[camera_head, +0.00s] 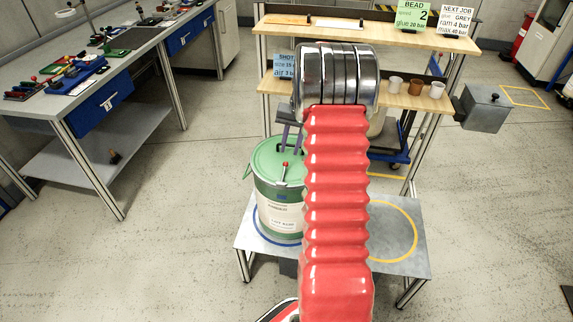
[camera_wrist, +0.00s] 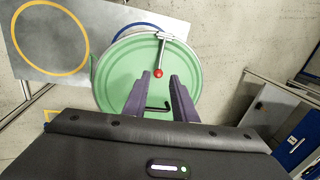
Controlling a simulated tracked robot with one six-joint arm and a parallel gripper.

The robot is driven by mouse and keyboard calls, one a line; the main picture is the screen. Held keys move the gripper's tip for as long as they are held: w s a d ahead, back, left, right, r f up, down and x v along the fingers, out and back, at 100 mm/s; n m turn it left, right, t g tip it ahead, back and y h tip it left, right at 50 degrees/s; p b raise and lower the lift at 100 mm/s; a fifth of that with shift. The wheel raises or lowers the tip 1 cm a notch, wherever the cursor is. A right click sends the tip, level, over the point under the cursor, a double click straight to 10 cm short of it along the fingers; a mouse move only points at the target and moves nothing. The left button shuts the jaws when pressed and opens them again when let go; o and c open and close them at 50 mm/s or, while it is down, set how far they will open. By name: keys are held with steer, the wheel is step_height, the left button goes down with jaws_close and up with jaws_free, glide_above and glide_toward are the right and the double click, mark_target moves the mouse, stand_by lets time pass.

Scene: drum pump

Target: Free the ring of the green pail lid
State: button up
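The green pail (camera_head: 281,212) stands on the blue circle at the left of a low grey platform. Its green lid (camera_head: 262,160) is on top and fills the middle of the wrist view (camera_wrist: 120,75). A metal lever (camera_wrist: 162,50) with a red knob (camera_wrist: 159,73) runs from the rim inward over the lid; the knob also shows in the head view (camera_head: 285,164). A thin black bent piece (camera_wrist: 155,107) shows over the lid. My gripper (camera_wrist: 160,78) is open and empty, its purple fingers above the lid with the knob between their tips in the picture. Their height above it is unclear.
The platform (camera_head: 413,260) has an empty yellow circle at right. A shelf rack (camera_head: 430,100) with small cups and signs stands behind. A workbench with tools (camera_head: 130,40) is at left, a grey box (camera_head: 483,108) at right. My arm hides part of the rack and platform.

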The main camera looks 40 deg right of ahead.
mark_target(285, 168)
steer(key=f, duration=0.6)
steer(key=w+a+f, duration=0.1)
steer(key=f, duration=0.2)
steer(key=shift+w, duration=0.1)
steer(key=shift+c, duration=0.3)
jaws_close()
steer(key=shift+w+d+r, duration=0.1)
steer(key=shift+d+r, duration=0.05)
stand_by(0.8)
